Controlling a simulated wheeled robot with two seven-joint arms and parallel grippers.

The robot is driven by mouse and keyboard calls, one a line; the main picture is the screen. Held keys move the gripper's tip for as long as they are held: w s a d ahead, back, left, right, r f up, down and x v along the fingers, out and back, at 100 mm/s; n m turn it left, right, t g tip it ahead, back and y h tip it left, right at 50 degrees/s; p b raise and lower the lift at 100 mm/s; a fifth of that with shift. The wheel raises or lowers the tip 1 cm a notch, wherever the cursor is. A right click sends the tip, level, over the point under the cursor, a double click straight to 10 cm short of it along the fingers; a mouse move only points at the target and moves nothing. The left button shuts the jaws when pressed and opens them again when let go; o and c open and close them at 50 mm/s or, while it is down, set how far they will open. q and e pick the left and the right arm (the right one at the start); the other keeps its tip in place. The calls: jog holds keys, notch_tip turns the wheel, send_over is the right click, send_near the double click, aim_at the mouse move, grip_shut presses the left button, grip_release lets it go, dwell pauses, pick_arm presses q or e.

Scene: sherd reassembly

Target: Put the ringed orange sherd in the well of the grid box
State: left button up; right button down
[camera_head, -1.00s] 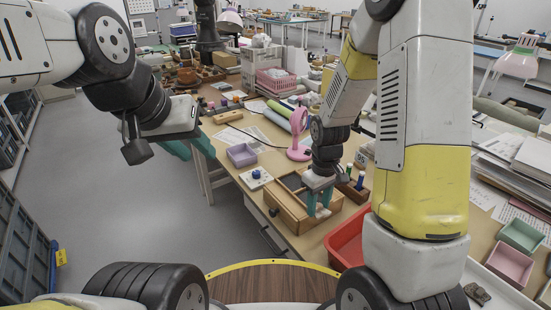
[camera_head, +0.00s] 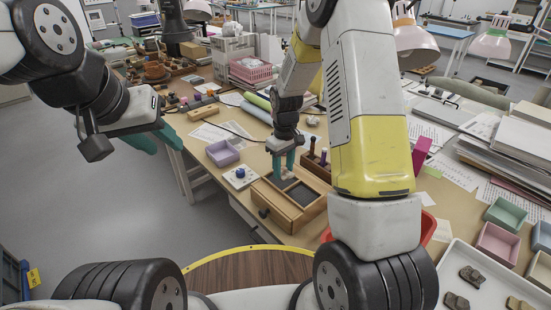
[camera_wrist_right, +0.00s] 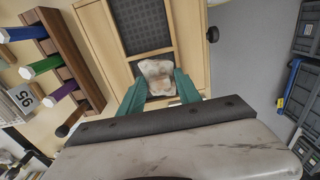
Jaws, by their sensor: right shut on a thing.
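The wooden box (camera_head: 266,212) stands on the table, with dark inner surfaces. In the right wrist view the box (camera_wrist_right: 189,30) shows a dark grid-patterned well (camera_wrist_right: 145,25) and a second dark area partly hidden under the sherd. My right gripper (camera_head: 284,168) is over the far part of the box. It is shut on a pale, beige-brown sherd (camera_wrist_right: 156,75), which lies between its teal fingers beside the wooden divider. I cannot make out a ring or clear orange on it, nor whether it touches the box floor. My left gripper (camera_head: 155,138) is open and empty, left of the table.
A rack with coloured tools (camera_wrist_right: 60,60) stands close beside the box. A red bin (camera_head: 428,228) and a white tray (camera_head: 447,262) with dark sherds are at right.

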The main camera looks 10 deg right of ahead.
aim_at(282, 172)
jog(key=shift+w+f, duration=0.1)
jog(key=shift+w, duration=0.95)
jog(key=shift+f, duration=1.75)
jog(key=shift+f, duration=0.1)
jog(key=c, duration=1.1)
grip_release()
